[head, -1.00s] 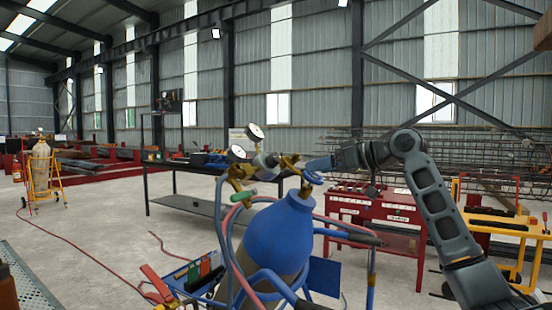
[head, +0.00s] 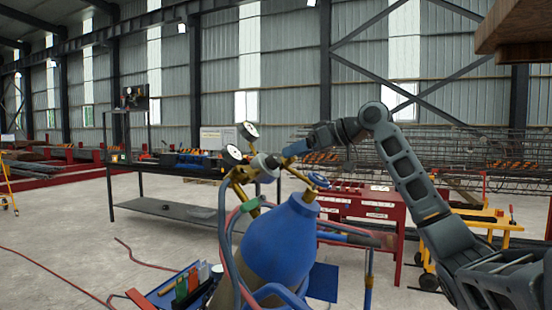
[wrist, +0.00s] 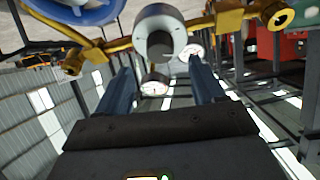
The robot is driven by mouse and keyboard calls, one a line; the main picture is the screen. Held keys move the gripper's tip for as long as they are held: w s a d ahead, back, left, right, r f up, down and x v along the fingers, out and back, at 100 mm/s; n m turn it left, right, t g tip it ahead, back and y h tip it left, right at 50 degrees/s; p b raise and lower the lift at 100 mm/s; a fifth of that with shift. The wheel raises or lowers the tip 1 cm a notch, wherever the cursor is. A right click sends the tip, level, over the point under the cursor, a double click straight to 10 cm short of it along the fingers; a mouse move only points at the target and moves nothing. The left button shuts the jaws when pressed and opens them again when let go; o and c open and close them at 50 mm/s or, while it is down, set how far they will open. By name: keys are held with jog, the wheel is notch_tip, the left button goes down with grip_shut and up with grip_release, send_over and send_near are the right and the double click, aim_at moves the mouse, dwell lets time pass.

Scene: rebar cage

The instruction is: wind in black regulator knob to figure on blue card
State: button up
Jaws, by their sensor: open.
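A blue-shouldered gas cylinder (head: 280,240) carries a brass regulator with a round grey body (head: 262,164). In the wrist view the regulator's black knob (wrist: 160,45) is a dark disc on the front of the grey body (wrist: 168,22). Two white-faced gauges stand by it, an upper one (head: 249,130) and a lower one (head: 232,155); their readings are too small to read. My gripper (head: 283,153) is open with blue fingers. In the wrist view its fingertips (wrist: 160,78) stand either side of the knob's line, apparently short of it. I cannot make out a blue card with a figure.
A blue valve handwheel (head: 318,180) tops the cylinder, close below my gripper. Hoses (head: 229,225) hang from the regulator. A red bench (head: 360,205) and a dark table (head: 165,208) stand behind. Open floor (head: 70,250) lies left.

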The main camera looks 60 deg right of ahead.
aim_at(277, 159)
jog(key=x, duration=0.6)
jog(key=shift+f, duration=0.1)
jog(key=shift+p, duration=0.35)
jog(key=c, duration=1)
